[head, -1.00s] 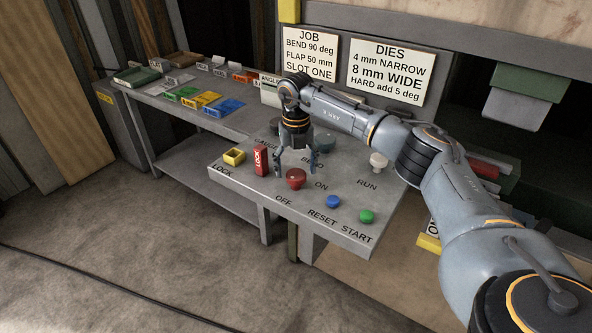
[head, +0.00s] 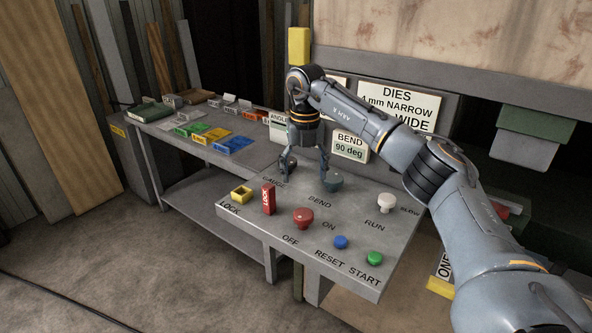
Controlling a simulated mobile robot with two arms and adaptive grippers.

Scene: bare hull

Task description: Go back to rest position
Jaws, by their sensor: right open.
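Whether a fingertip touches the panel or the knob, I cannot tell. My right arm reaches in from the lower right. My left gripper does not show.
A bench (head: 170,143) with coloured trays stands behind left.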

